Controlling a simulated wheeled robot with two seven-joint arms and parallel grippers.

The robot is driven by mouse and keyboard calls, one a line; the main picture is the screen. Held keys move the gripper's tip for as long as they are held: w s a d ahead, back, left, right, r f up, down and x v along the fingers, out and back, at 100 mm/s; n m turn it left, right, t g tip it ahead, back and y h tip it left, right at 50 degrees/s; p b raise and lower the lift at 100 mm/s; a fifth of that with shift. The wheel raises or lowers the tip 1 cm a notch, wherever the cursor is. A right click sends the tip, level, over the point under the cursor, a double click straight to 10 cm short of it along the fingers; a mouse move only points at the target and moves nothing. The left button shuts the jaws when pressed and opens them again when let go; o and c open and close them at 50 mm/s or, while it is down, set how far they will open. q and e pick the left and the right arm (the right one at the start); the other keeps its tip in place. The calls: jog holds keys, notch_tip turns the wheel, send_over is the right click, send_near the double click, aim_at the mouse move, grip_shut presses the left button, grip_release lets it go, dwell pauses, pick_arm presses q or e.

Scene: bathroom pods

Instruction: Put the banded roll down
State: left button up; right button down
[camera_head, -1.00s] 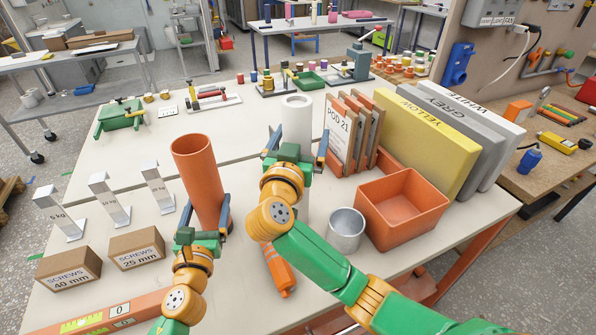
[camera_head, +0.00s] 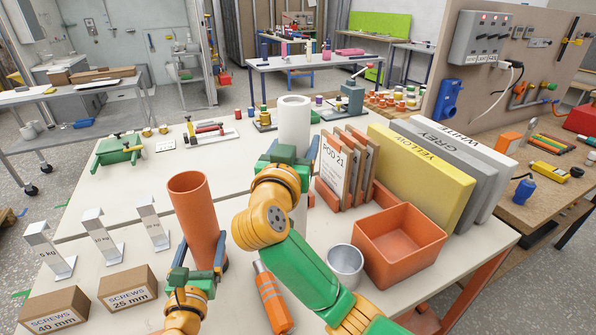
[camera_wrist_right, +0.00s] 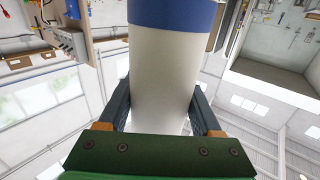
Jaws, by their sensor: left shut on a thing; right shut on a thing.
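The banded roll (camera_head: 294,122) is a tall, upright white cylinder with a hollow top. Its blue band (camera_wrist_right: 172,14) shows in the right wrist view, where a finger stands on each side of the white roll (camera_wrist_right: 165,75). My right gripper (camera_head: 290,160) is shut on it. Its lower end is mostly hidden behind my right arm, so I cannot tell whether it touches the table (camera_head: 120,190). My left gripper (camera_head: 200,262) is shut on an upright orange tube (camera_head: 196,212), low on its side.
A metal cup (camera_head: 344,262) and an orange bin (camera_head: 400,240) stand right of my right arm. Behind are the POD 21 rack (camera_head: 333,160) and upright panels (camera_head: 425,178).

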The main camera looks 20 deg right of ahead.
aim_at(296, 125)
notch_tip(296, 125, up, 3)
jog(key=shift+r, duration=0.1)
jog(key=w+f, duration=0.3)
jog(key=f, duration=0.6)
jog(key=shift+w+f, duration=0.15)
jog(key=shift+f, duration=0.2)
jog(key=shift+a, duration=0.1)
jog(key=shift+f, duration=0.15)
jog(key=shift+c, duration=0.3)
grip_release()
